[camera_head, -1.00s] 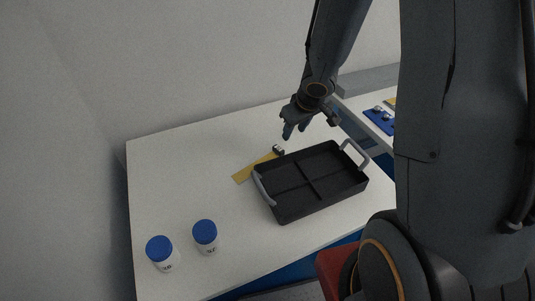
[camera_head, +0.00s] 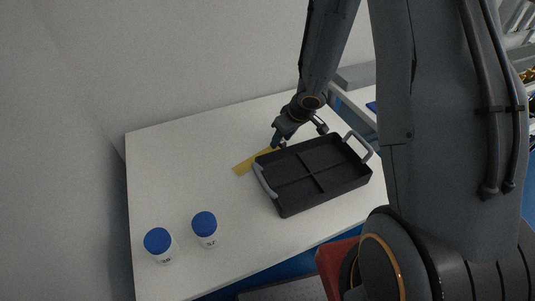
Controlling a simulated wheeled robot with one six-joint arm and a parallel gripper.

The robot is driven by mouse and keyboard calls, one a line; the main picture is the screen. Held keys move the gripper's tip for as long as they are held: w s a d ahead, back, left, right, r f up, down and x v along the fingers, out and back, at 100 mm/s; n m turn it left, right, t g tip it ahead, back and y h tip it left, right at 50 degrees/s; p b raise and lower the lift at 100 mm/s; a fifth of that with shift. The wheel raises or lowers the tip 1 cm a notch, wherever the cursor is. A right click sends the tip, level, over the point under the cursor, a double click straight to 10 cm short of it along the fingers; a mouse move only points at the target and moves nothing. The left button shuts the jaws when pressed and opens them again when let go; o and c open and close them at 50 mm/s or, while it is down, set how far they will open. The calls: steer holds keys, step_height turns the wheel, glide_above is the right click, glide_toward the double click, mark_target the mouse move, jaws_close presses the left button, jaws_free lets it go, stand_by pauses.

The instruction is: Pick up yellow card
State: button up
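The yellow card (camera_head: 246,166) lies flat on the white table, a long narrow strip behind and left of the black tray. Its far right end is hidden by my gripper and the tray's corner. My gripper (camera_head: 278,146) points down at that far end, close to the table. The small black-and-white block seen there earlier is hidden or hard to make out. I cannot tell whether the fingers touch anything or how far apart they are.
The black tray (camera_head: 283,210) with dividers and grey handles stands just in front of my gripper. Two white jars with blue lids (camera_head: 157,240) (camera_head: 204,224) stand at the front left. The left and middle of the white table (camera_head: 175,175) are clear. A wall stands behind.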

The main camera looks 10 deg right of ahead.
steer(key=shift+f, duration=0.1)
jaws_close()
step_height(320, 180, up, 10)
steer(key=p, duration=0.7)
